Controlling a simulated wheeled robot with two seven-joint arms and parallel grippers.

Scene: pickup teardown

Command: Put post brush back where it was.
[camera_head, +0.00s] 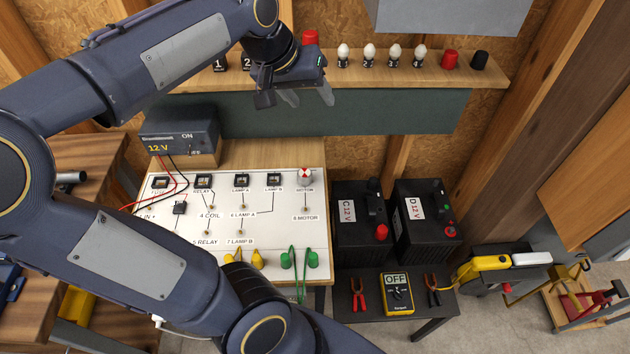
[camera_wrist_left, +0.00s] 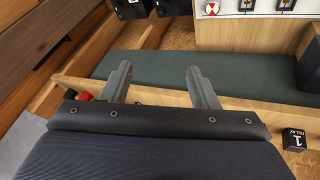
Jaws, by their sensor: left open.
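I cannot make out a post brush for certain in either view. My left gripper (camera_head: 308,98) is open, in front of the wall shelf and the dark green panel under it. Its two fingers also show in the left wrist view (camera_wrist_left: 158,70), apart with nothing between them. On the shelf's right end stand a red cap-like piece (camera_head: 450,60) and a black one (camera_head: 480,61); whether either is the brush I cannot tell. Another red piece (camera_head: 311,37) shows just behind the gripper's wrist. My right gripper is not in view.
The shelf (camera_head: 405,82) also holds small bulbs (camera_head: 369,53) and numbered black relays (camera_head: 220,63). Below are a white circuit board (camera_head: 285,215), a 12 V supply (camera_head: 178,132) and batteries C (camera_head: 346,240) and D (camera_head: 412,235). A low bench holds a yellow meter (camera_head: 397,294) and clamps.

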